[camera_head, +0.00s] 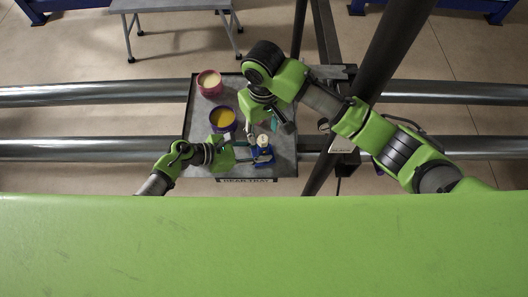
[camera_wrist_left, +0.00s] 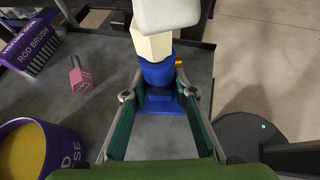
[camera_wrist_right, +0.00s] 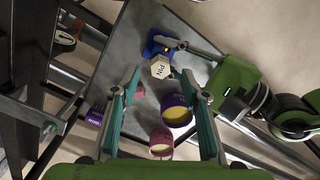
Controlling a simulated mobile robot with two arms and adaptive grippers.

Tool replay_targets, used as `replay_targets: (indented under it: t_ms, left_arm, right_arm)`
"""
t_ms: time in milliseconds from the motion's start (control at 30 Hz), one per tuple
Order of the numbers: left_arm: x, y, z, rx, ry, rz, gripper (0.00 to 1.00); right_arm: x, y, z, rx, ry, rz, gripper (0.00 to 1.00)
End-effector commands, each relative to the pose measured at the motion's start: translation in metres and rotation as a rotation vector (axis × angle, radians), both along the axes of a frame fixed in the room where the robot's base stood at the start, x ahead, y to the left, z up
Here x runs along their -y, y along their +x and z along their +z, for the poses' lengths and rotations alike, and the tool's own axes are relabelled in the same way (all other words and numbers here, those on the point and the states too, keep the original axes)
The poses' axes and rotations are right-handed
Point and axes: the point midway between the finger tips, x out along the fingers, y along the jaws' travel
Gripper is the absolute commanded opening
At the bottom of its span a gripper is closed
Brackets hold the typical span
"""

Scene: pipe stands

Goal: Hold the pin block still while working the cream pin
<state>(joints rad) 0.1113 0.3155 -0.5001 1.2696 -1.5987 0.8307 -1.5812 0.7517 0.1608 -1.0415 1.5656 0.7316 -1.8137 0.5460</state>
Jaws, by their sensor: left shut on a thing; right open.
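The blue pin block (camera_head: 262,158) stands on the grey tray, near its front right. My left gripper (camera_wrist_left: 159,94) has a finger on each side of the block's blue body (camera_wrist_left: 158,76) and is shut on it. The cream pin (camera_wrist_left: 152,44) stands up from the top of the block, with a pale cap on it. In the right wrist view the cap (camera_wrist_right: 160,69) faces the camera and reads PIN. My right gripper (camera_wrist_right: 160,80) is open, its fingers apart on either side of the view below the cap; the gap in depth is hard to tell.
The tray (camera_head: 172,0) is not crowded at its right. A red pot (camera_head: 209,84) and a purple pot of yellow stuff (camera_head: 222,119) stand at its left. Dark posts rise beside the tray.

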Motion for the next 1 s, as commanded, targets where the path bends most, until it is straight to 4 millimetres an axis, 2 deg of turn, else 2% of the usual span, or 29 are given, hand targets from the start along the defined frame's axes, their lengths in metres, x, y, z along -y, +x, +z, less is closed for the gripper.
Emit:
replay_targets:
  t_ms: [67, 100, 567, 1000]
  left_arm:
    - [-0.001, -0.003, -0.004, -0.006, 0.005, -0.002, 0.00]
    - [-0.001, -0.003, -0.004, -0.006, 0.005, -0.002, 0.00]
    - [-0.001, -0.004, -0.005, -0.008, 0.006, -0.002, 0.00]
    - [-0.001, -0.004, -0.005, -0.008, 0.006, -0.003, 0.00]
  right_arm:
    - [0.000, 0.000, 0.000, 0.000, 0.000, 0.000, 0.42]
    - [0.000, 0.000, 0.000, 0.000, 0.000, 0.000, 0.38]
    - [-0.002, 0.001, -0.001, -0.001, 0.000, 0.000, 0.38]
    - [-0.002, 0.001, -0.021, -0.001, 0.000, 0.000, 0.38]
